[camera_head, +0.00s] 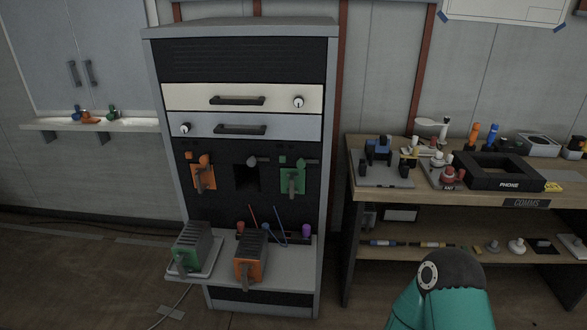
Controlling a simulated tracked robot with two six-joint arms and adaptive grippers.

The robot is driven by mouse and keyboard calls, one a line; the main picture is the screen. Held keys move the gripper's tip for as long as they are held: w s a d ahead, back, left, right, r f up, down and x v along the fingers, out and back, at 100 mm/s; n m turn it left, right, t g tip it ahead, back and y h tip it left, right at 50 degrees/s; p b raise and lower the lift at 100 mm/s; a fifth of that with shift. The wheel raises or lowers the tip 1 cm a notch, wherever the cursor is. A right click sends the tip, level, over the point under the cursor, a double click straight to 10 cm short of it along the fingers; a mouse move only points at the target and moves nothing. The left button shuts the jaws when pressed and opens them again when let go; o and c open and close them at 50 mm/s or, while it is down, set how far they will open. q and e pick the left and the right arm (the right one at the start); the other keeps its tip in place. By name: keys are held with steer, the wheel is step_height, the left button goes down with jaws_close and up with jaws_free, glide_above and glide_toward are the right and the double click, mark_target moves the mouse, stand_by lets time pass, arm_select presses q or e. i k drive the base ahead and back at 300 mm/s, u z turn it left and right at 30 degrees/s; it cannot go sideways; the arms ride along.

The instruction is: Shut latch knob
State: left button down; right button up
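A tall grey rack (151,100) stands left of centre. Its upper cream drawer (195,97) has a dark handle and a round white knob (298,102) with a dark mark at right. The grey drawer (285,125) below has a handle and a similar white knob (185,128) at left. Both drawers look closed. Lower down, an orange latch knob (204,159), a grey knob (252,161) and a green knob (300,162) sit above three bays. I cannot tell which knob the task names. Neither gripper is in view; only a teal link of mine shows at lower right.
An orange module (204,178) and a green module (291,181) flank an empty dark bay (246,178). A cluttered wooden bench (430,197) is at right.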

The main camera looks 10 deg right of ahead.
mark_target(301, 163)
steer(key=u, duration=0.05)
steer(key=i, duration=0.15)
steer(key=u, duration=1.4)
steer(key=i, duration=0.95)
steer(key=z, duration=1.6)
